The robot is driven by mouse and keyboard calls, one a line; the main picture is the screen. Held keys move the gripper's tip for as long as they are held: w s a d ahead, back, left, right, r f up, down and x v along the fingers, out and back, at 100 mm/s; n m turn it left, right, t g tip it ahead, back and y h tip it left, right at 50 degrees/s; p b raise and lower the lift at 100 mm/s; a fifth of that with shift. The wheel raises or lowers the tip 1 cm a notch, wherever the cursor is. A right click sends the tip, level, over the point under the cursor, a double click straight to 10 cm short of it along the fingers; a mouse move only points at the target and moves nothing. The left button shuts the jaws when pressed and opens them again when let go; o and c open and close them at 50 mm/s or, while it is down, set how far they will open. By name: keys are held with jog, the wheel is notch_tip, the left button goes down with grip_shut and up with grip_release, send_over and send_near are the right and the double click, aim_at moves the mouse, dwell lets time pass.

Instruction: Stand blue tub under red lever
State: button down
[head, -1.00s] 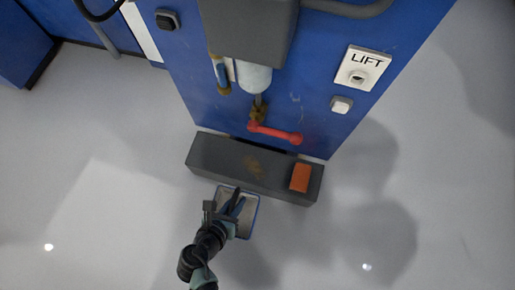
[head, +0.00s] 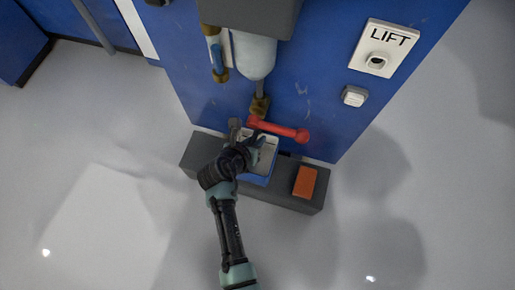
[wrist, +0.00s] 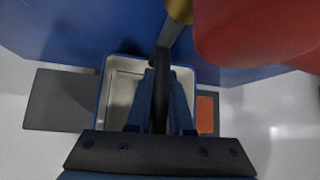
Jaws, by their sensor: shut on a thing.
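The blue tub (head: 259,172), with a pale grey inside, is at the dark ledge below the red lever (head: 282,130). My gripper (head: 247,136) is shut on the tub, and my arm covers part of it in the head view. In the wrist view the tub (wrist: 117,88) shows its blue rim and empty inside, with my gripper's fingers (wrist: 160,90) over it. The red lever (wrist: 262,30) looms close at the upper right of that view. Whether the tub rests on the ledge or hangs just above it, I cannot tell.
The dark grey ledge (head: 200,155) runs along the foot of the blue machine (head: 310,80). An orange block (head: 305,181) lies on its right end. A pale cylinder and brass spout (head: 259,103) hang above. A LIFT plate (head: 384,48) is at the right.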

jog(key=f+b, duration=0.1)
jog(key=f, duration=0.1)
jog(key=f+b, duration=0.4)
jog(key=shift+w+d+f, duration=0.1)
jog(key=shift+w+f, duration=0.2)
jog(key=shift+f, duration=0.1)
jog(key=shift+w+d+f+b, duration=0.1)
jog(key=shift+w+f+b, duration=0.1)
jog(key=shift+b, duration=0.5)
jog(key=shift+r, duration=0.1)
jog(key=c, duration=0.8)
grip_release()
